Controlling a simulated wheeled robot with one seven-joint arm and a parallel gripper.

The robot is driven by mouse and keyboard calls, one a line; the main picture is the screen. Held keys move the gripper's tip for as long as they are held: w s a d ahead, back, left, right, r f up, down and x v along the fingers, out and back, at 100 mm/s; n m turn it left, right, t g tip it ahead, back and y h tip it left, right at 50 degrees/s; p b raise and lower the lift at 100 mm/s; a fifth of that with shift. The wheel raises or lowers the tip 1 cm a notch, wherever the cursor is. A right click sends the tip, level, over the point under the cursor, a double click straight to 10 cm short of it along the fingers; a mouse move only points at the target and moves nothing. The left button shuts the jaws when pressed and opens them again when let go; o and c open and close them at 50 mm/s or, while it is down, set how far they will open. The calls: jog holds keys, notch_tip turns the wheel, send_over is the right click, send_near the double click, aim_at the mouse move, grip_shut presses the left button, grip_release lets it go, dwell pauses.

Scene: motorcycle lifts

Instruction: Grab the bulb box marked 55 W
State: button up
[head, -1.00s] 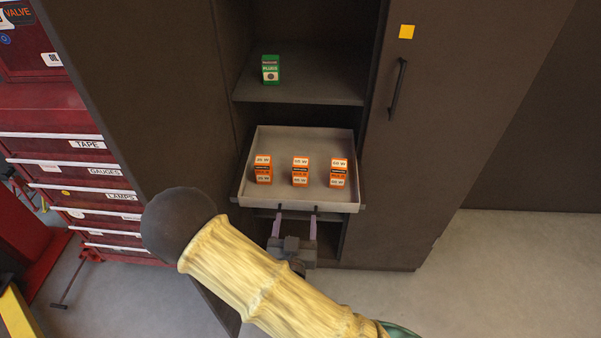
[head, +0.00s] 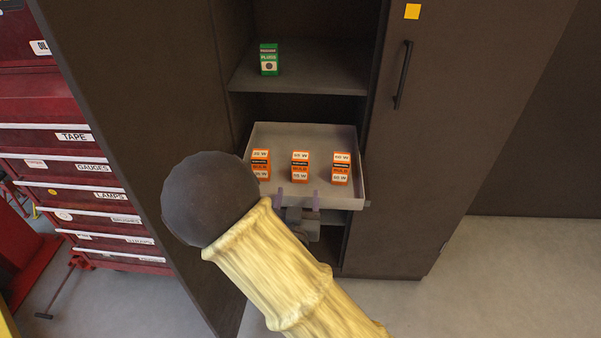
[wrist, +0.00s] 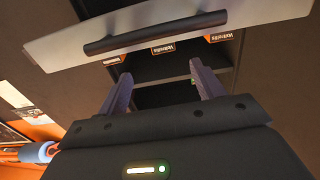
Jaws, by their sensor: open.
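Three orange-and-white bulb boxes stand in a row in a grey pull-out tray (head: 257,134) in the cabinet: a left box (head: 260,165), a middle box (head: 300,167) and a right box (head: 341,168). Their labels end in W, but the digits are too small to read surely, so I cannot tell which is 55 W. My gripper (head: 298,200) is open at the tray's front edge, nearest the middle box, with nothing between its fingers. In the wrist view my gripper (wrist: 164,85) has its fingers spread, with orange labelled box parts beyond.
A green box (head: 269,60) stands on the shelf above the tray. The tray's dark handle bar (wrist: 155,32) crosses the wrist view. A closed cabinet door with a handle (head: 403,75) is at right. Red labelled drawers (head: 85,165) are at left. The tray has bare floor between boxes.

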aim_at(299, 164)
jog(key=w, duration=0.5)
jog(key=shift+w+d, duration=0.15)
jog(key=shift+w, duration=0.15)
jog(key=shift+w+r, duration=0.1)
jog(key=shift+w, duration=2.55)
jog(key=c, duration=1.1)
jog(key=shift+s+a+r, duration=0.1)
jog(key=shift+a, duration=0.1)
